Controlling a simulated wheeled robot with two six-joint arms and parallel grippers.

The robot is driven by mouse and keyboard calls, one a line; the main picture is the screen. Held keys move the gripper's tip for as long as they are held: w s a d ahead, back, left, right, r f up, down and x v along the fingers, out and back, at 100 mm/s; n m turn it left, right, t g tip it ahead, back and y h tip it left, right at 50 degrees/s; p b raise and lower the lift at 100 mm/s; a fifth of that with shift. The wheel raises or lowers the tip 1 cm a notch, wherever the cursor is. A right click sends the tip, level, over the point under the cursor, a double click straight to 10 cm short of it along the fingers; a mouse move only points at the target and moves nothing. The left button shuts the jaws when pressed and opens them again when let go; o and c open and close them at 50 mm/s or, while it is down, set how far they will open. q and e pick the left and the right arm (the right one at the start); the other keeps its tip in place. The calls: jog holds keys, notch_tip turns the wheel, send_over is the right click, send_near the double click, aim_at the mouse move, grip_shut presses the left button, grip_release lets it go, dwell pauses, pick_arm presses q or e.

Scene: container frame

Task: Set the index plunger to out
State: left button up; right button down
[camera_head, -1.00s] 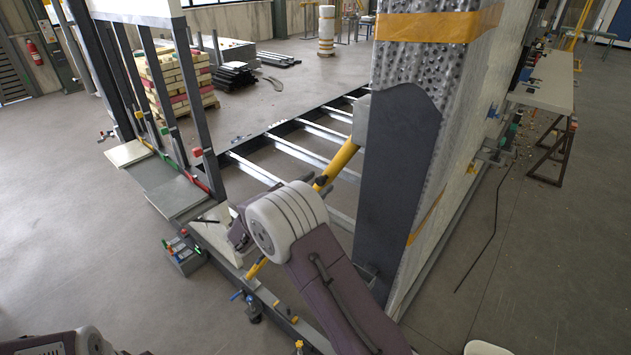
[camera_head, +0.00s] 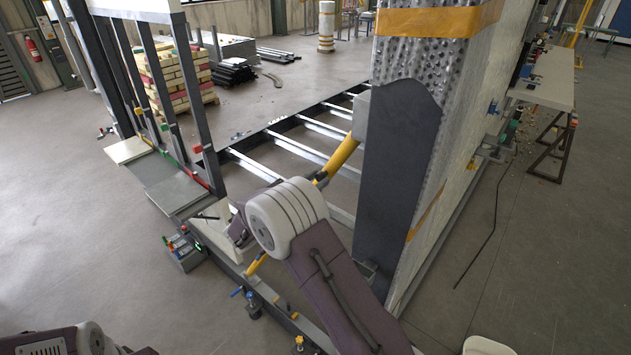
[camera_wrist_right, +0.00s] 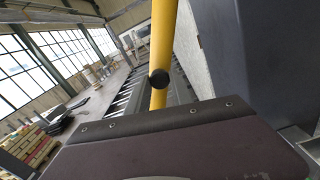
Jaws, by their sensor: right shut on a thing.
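In the right wrist view a round black knob (camera_wrist_right: 159,79), which looks like the index plunger's end, shows against a yellow tube (camera_wrist_right: 162,30). The yellow tube, a slanted brace, also shows in the head view (camera_head: 341,157), running behind my right wrist to the dark base rail. My right gripper (camera_head: 238,228) is at the lower part of this brace, left of my white wrist joint. Its fingers and the grip itself are hidden; it is shut on what appears to be the plunger. Part of my left arm shows at the bottom left; its gripper is out of view.
A tall dimpled panel (camera_head: 470,60) with a dark plate (camera_head: 395,170) stands right of my right arm. Dark posts (camera_head: 198,100) rise at the left. A small tool box (camera_head: 186,258) sits beside the rail. Open floor (camera_head: 80,220) lies left.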

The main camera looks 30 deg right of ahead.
jog(key=shift+a, duration=0.15)
dwell(0.7)
jog(key=shift+s+a+f+b, duration=0.1)
jog(key=shift+a+f+b, duration=0.05)
jog(key=shift+a+b, duration=0.15)
jog(key=shift+s+a, duration=0.2)
jog(key=shift+a, duration=0.15)
jog(key=shift+d, duration=0.1)
jog(key=c, duration=1.1)
grip_release()
jog(key=shift+a, duration=0.25)
